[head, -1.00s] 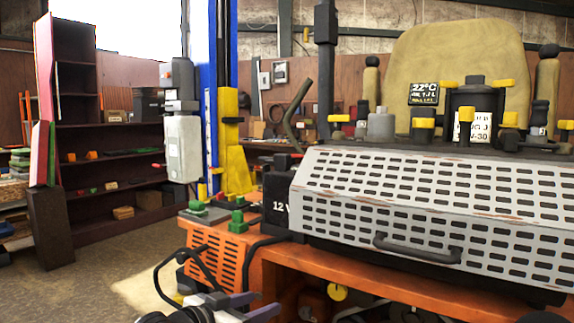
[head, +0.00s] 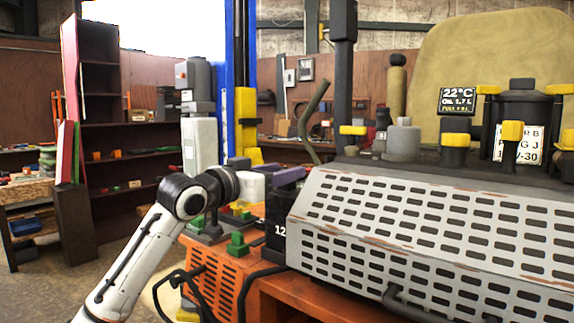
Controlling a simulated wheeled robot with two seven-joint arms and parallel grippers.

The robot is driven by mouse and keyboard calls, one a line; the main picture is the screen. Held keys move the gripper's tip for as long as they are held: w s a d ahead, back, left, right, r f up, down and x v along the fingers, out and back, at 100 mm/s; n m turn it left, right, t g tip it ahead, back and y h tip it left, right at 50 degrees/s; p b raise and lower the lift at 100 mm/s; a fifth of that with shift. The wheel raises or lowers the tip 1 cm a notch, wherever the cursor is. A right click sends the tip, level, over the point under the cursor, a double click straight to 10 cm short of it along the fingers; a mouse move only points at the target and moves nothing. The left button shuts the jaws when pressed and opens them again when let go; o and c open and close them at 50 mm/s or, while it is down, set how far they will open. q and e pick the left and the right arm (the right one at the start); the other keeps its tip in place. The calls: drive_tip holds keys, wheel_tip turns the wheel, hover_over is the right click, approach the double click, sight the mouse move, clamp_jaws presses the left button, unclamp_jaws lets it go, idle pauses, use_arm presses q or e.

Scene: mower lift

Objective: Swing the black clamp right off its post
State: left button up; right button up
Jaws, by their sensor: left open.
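The black battery (head: 277,228), marked with a white "12", stands between the orange box and the grey slotted cover. My left arm reaches in from the left. Its open gripper (head: 284,178) is over the top of the battery, with a purple-grey finger showing. The gripper covers the battery's top, so I cannot make out the black clamp or its post, or tell whether the fingers touch them. My right gripper is not in view.
The orange vented box (head: 215,275) carries green-topped parts (head: 237,246), with black cables (head: 190,285) looping at its front. The slotted cover (head: 420,235) closes off the right side. A blue pillar (head: 237,60) rises behind. Open floor lies at the left.

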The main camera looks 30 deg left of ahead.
use_arm(q)
drive_tip(key=shift+w+d, duration=0.1)
drive_tip(key=shift+w, duration=1)
clamp_jaws()
